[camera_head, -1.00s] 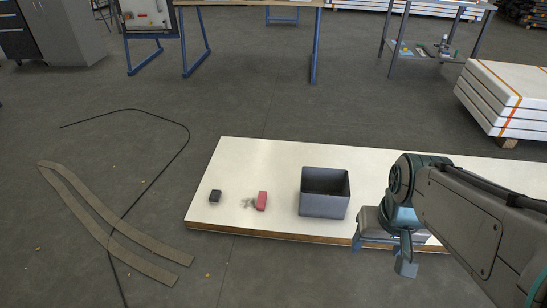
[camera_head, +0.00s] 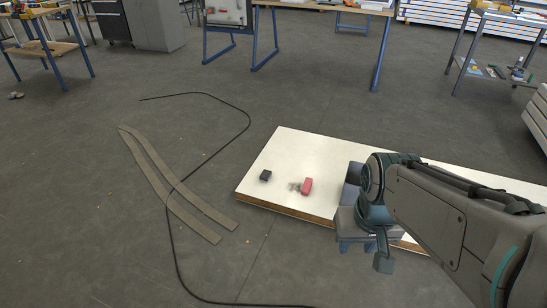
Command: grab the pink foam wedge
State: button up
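The pink foam wedge (camera_head: 307,186) lies on the low white board (camera_head: 312,147), near its front edge. A small grey, blurry thing (camera_head: 294,187) lies against or just beside its left side. My gripper (camera_head: 370,252) is to the right of the wedge and nearer to me, at the board's front edge, and is apart from the wedge. Its fingers are seen from behind and partly hidden by my wrist, so their opening does not show. Nothing is seen held in it.
A small black block (camera_head: 265,175) lies on the board left of the wedge. The grey bin (camera_head: 353,173) is mostly hidden behind my arm. A black cable (camera_head: 245,112) and brown strips (camera_head: 150,171) lie on the floor at left. The board's back left is clear.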

aim_at(306, 189)
jog(key=u, duration=0.85)
jog(key=i, duration=1.6)
jog(key=z, duration=1.3)
jog(key=i, duration=0.85)
jog(key=z, duration=0.75)
